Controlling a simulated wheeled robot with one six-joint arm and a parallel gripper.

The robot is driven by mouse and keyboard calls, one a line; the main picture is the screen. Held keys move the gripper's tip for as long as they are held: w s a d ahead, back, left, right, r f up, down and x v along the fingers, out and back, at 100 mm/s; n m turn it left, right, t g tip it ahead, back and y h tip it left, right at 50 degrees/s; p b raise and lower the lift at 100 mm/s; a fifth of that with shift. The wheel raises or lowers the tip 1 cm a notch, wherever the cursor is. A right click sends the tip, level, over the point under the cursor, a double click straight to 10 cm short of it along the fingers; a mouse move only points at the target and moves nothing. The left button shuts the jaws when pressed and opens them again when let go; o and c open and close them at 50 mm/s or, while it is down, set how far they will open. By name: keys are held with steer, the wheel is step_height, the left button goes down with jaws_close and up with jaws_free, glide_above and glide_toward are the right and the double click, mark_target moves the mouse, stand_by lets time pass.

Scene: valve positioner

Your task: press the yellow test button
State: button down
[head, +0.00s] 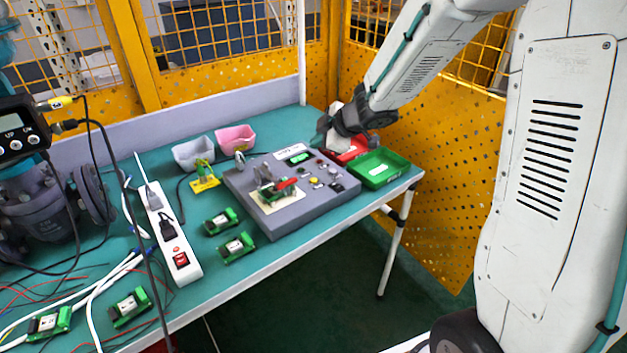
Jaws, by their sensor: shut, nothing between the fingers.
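The grey test box (300,205) lies on the teal table. Among the small buttons on its right half, a small yellow one (314,181) looks like the test button; it is too small to tell whether it is pressed. My gripper (324,139) is at the box's far right end, above and behind the buttons and apart from the yellow one. The gripper is shut and empty; its fingertips are small and partly lost against the arm's dark end.
A red tray (350,152) and a green tray (382,166) stand right of the box. A circuit board fixture with a red lever (287,184) sits on the box's left half. Green modules (236,246) and a white power strip (172,240) lie to the left. Yellow mesh panels stand behind.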

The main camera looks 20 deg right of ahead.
mark_target(314, 181)
stand_by(0.3)
steer(key=shift+f, duration=4.4)
steer(key=shift+f, duration=0.15)
steer(key=shift+f, duration=0.3)
steer(key=shift+f, duration=0.35)
steer(key=shift+r, duration=0.8)
